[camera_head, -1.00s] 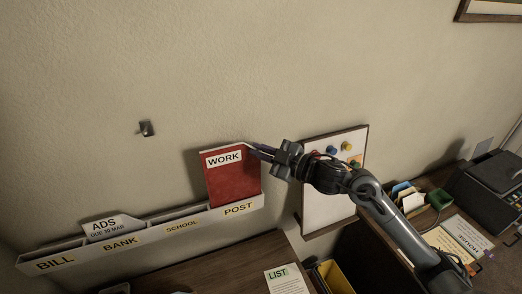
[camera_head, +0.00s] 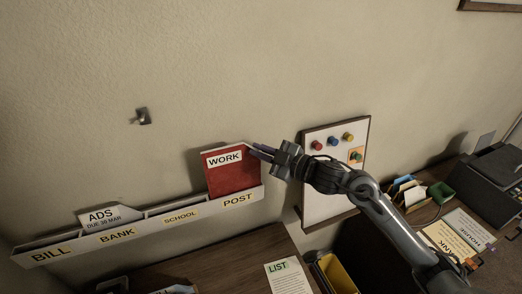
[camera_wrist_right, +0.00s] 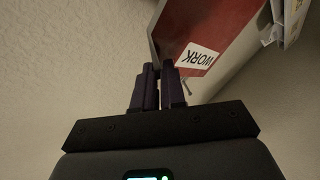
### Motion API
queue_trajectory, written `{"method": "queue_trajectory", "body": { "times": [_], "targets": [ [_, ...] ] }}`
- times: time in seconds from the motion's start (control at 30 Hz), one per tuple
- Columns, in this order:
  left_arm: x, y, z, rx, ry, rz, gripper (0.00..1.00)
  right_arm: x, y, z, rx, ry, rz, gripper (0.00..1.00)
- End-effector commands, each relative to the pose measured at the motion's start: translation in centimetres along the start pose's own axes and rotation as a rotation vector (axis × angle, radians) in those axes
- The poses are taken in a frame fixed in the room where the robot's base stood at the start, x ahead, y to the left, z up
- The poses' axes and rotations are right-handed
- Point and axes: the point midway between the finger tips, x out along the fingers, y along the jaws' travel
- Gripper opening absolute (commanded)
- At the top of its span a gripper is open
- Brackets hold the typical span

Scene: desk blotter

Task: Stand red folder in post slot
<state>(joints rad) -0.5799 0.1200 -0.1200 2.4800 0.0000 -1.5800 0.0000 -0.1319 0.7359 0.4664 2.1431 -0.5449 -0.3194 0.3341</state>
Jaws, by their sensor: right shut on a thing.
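The red folder (camera_head: 232,182), with a white WORK label, stands upright at the right end of the wall rack (camera_head: 140,229), in the slot marked POST (camera_head: 238,200). Its lower edge is hidden behind the rack's front. My right gripper (camera_head: 256,151) is shut on the folder's upper right corner, coming in from the right. In the right wrist view, the closed dark fingers (camera_wrist_right: 160,75) meet the edge of the red folder (camera_wrist_right: 195,30) near its label. My left gripper is not in view.
A white ADS card (camera_head: 108,216) stands in the rack's left part. A whiteboard with coloured magnets (camera_head: 325,195) hangs right of the rack, behind my right arm. A small wall hook (camera_head: 143,117) is above the rack. A LIST sheet (camera_head: 288,278) lies on the desk below.

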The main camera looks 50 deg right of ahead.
Motion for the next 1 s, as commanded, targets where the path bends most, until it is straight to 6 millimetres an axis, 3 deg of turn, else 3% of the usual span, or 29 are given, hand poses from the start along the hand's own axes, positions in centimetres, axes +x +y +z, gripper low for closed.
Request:
{"method": "queue_trajectory", "body": {
  "times": [0.47, 0.5, 0.67, 1.0],
  "targets": [
    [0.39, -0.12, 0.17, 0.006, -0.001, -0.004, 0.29, 0.02, -0.36, 0.45, 0.0, 0.001, 0.001, 0.0],
    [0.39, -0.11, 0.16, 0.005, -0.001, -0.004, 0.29, 0.02, -0.36, 0.44, 0.0, 0.001, 0.001, 0.13],
    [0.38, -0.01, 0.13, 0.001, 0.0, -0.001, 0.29, 0.02, -0.37, 0.45, 0.0, 0.001, 0.001, 0.38],
    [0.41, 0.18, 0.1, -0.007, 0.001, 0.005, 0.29, -0.09, -0.45, 0.54, 0.0, 0.0, -0.001, 0.4]
  ]
}}
